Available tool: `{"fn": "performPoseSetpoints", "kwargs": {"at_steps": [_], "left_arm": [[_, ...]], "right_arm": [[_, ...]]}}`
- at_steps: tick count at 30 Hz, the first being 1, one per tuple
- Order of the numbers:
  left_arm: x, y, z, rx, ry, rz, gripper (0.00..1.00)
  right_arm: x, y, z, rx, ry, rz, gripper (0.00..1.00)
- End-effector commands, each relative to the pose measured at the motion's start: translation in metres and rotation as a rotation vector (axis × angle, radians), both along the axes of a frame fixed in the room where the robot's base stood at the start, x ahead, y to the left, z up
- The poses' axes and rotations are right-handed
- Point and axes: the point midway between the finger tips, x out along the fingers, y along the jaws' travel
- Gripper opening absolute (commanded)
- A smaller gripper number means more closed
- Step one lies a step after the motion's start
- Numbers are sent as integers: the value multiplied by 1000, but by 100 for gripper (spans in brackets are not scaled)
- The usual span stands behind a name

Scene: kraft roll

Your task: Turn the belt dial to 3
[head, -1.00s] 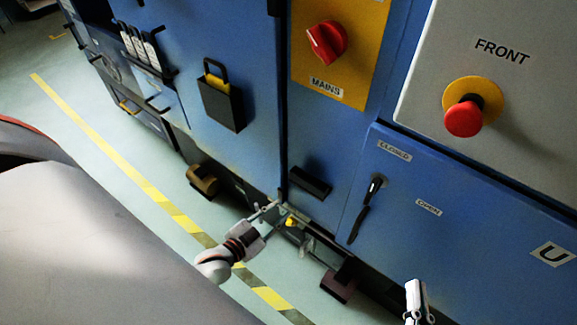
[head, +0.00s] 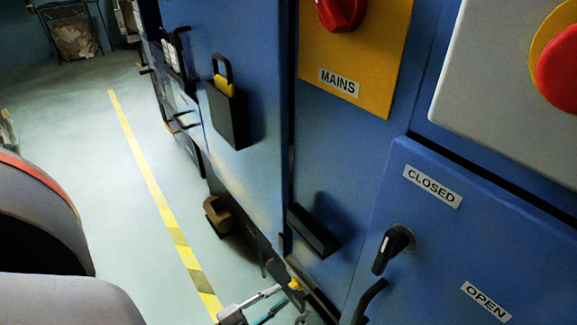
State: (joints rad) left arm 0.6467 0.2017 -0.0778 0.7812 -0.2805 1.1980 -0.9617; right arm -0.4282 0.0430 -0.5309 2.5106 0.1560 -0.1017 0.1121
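No dial marked as the belt dial, and no number 3, shows in the head view. A red rotary knob (head: 342,9) on a yellow plate (head: 355,55) labelled MAINS is cut by the top edge. A black handle (head: 392,248) sits on the blue panel between the labels CLOSED (head: 433,186) and OPEN (head: 486,301). My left gripper (head: 266,304) is at the bottom edge, low in front of the cabinet base and partly cut off. Its fingers are apart with nothing seen between them. My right gripper is out of view.
A blue cabinet (head: 340,160) fills the right side. Open floor (head: 90,190) with a yellow line (head: 150,185) lies left.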

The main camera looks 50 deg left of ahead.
Motion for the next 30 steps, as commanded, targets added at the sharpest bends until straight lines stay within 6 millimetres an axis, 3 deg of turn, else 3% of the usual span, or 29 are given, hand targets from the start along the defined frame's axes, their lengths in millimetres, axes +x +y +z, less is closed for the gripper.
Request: {"fn": "performPoseSetpoints", "kwargs": {"at_steps": [9,19,22,30], "left_arm": [[36,-3,-2,-1,4,1,26],[40,-3,-1,-2,4,1,26],[40,-3,-1,-2,4,1,2],[40,-3,-1,-5,4,1,0]], "right_arm": [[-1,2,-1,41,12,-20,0],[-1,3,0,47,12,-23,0],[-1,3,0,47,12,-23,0],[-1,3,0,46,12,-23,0]]}}
